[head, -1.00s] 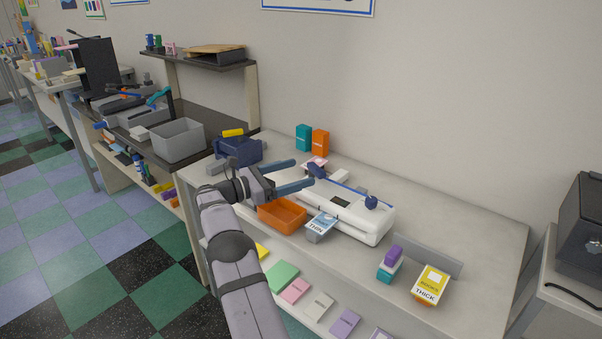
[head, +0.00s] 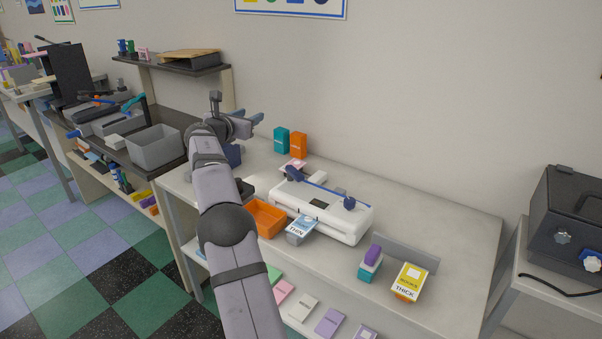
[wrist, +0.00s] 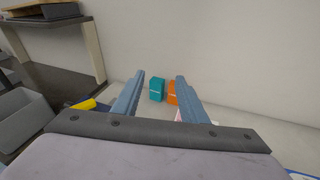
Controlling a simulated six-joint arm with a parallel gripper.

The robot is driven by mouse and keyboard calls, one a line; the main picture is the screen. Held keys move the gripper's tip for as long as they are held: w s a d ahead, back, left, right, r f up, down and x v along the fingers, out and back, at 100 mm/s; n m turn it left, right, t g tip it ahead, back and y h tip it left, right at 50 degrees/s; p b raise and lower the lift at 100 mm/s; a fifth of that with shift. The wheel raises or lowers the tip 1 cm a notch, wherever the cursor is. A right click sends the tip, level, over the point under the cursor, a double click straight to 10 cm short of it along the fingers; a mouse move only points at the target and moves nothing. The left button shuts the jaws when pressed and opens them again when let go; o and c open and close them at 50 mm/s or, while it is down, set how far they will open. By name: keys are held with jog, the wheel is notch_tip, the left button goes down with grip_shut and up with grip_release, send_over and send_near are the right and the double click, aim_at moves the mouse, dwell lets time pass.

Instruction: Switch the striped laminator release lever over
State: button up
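The white laminator (head: 330,215) sits on the grey table in the head view. A blue bar (head: 322,188) with dark blue ends runs along its top. I cannot make out stripes on it or tell which part is the striped release lever. My gripper (head: 256,118) is raised above the table's back left, up and left of the laminator, apart from it. In the wrist view my gripper (wrist: 160,78) has its two blue-grey fingers spread with nothing between them. The laminator's body is not seen there.
An orange tray (head: 267,220) and a THIN card stand (head: 300,229) are close in front of the laminator. Teal (head: 281,141) and orange (head: 299,145) boxes stand behind. A THICK card stand (head: 409,281) is at right.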

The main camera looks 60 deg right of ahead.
jog(key=w+a+r+n+t+y, duration=0.1)
jog(key=w+a+r+n+t, duration=0.15)
jog(key=r, duration=0.45)
jog(key=w+a+r+n+t, duration=0.1)
jog(key=r+n+t, duration=0.1)
jog(key=r+t, duration=0.35)
jog(key=s+d+f+m+g+y+p, duration=0.1)
jog(key=s+d+f+m+y+p, duration=0.1)
jog(key=d+f+m+p, duration=0.3)
jog(key=m+y+p, duration=0.7)
jog(key=m+p, duration=1)
jog(key=m, duration=0.7)
send_near(299, 174)
jog(key=shift+w+d+n, duration=0.25)
jog(key=shift+w+d, duration=0.25)
jog(key=shift+w, duration=0.25)
jog(key=shift+s+a+f+m, duration=0.25)
jog(key=shift+s+a+m, duration=0.1)
jog(key=shift+m, duration=0.15)
jog(key=shift+p+x, duration=1.1)
jog(key=shift+x, duration=2.65)
jog(key=shift+c, duration=0.3)
